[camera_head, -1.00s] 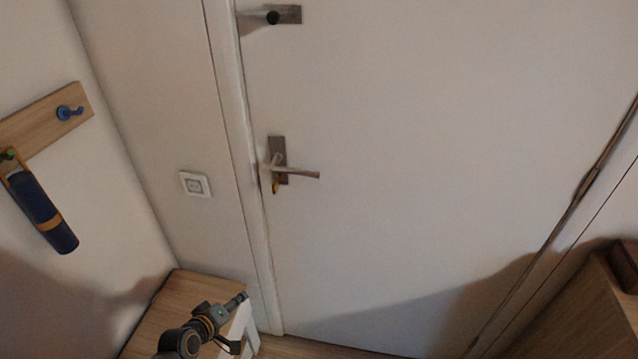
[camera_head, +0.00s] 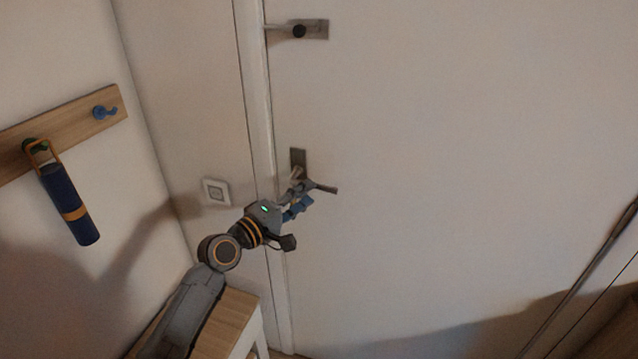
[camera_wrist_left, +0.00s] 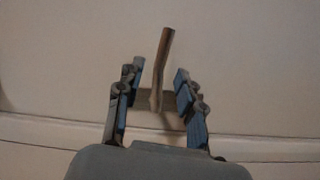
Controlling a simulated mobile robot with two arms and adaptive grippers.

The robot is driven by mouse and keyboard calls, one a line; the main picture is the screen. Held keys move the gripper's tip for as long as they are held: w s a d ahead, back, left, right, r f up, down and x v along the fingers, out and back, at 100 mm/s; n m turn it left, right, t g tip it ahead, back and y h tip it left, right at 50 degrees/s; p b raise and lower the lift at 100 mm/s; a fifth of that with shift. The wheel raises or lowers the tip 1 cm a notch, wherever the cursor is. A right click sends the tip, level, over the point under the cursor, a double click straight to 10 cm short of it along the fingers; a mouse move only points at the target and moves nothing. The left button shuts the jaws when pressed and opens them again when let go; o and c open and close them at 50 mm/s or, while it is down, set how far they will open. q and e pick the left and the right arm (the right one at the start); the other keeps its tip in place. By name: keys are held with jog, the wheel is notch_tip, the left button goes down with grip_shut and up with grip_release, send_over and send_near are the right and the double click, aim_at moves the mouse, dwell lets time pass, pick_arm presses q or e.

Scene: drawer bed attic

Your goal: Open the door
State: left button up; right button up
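A white door (camera_head: 450,150) fills most of the head view and looks closed. Its metal lever handle (camera_head: 325,188) sticks out to the right from a plate near the door's left edge. My left gripper (camera_head: 298,200) is at the handle, partly covering it. In the left wrist view the handle (camera_wrist_left: 163,65) stands between the two blue-padded fingers of my open left gripper (camera_wrist_left: 158,95), with gaps on both sides. The key seen below the handle earlier is hidden. My right gripper is in neither view.
A second metal fitting (camera_head: 310,30) is higher on the door. A wall switch or socket (camera_head: 216,192) is left of the frame. A wooden hook rail (camera_head: 70,125) holds a dark blue bottle (camera_head: 70,205). A wooden bench (camera_head: 232,315) stands below my left arm.

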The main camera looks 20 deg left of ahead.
aim_at(318, 187)
pick_arm(q)
jog(key=x, duration=0.5)
jog(key=shift+w, duration=0.15)
grip_shut()
